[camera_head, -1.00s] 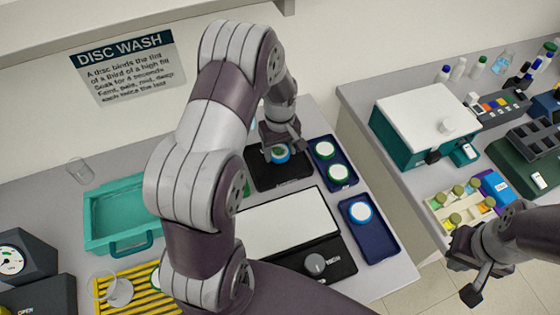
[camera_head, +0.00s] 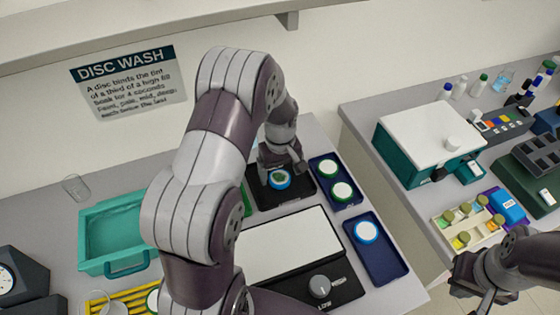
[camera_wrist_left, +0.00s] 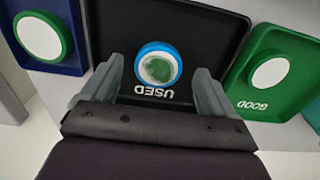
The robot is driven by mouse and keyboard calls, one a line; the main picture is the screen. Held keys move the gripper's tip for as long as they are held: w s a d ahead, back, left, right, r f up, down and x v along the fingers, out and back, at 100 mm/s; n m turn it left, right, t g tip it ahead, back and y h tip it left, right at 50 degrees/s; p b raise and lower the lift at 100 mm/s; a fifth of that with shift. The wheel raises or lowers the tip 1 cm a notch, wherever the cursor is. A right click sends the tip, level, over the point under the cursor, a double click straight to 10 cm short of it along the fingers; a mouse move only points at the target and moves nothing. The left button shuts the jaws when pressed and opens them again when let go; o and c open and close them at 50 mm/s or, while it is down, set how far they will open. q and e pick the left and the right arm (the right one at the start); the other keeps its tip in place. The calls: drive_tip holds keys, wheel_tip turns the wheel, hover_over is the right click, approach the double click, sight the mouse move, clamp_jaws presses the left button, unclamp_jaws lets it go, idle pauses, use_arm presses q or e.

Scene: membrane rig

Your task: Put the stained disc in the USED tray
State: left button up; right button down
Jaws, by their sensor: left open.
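The stained disc (camera_head: 279,178) has a blue rim and a mottled green face. It lies flat in the black USED tray (camera_head: 298,197) on the bench. In the left wrist view the disc (camera_wrist_left: 158,66) is inside the tray (camera_wrist_left: 222,30), near the USED lettering. My left gripper (camera_head: 284,160) is open over the tray; in the wrist view its fingers (camera_wrist_left: 158,78) stand on either side of the disc, with gaps showing. My right gripper (camera_head: 480,288) is at the lower right, away from the trays; its jaw opening is unclear.
The green GOOD tray (camera_wrist_left: 257,100) holds a white-faced disc. A blue tray (camera_head: 319,167) beside the USED tray holds two green-rimmed discs; another blue tray (camera_head: 388,267) holds a blue-rimmed disc. A white panel (camera_head: 290,243), teal basin (camera_head: 112,262) and glass (camera_head: 76,188) stand on the bench.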

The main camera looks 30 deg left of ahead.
sight(280, 179)
use_arm(q)
wheel_tip(280, 179, up, 10)
drive_tip(key=b, duration=0.1)
drive_tip(key=s+d+m, duration=0.3)
drive_tip(key=s, duration=0.1)
drive_tip(key=s+d+f+m+t, duration=0.1)
drive_tip(key=s+d+m, duration=0.1)
drive_tip(key=s, duration=0.3)
drive_tip(key=s+d+m, duration=0.3)
drive_tip(key=s+m, duration=0.1)
drive_tip(key=shift+s+d+f+m, duration=0.3)
drive_tip(key=shift+s+m, duration=0.05)
drive_tip(key=shift+m, duration=0.05)
drive_tip(key=shift+s+f, duration=0.1)
drive_tip(key=shift+s, duration=0.2)
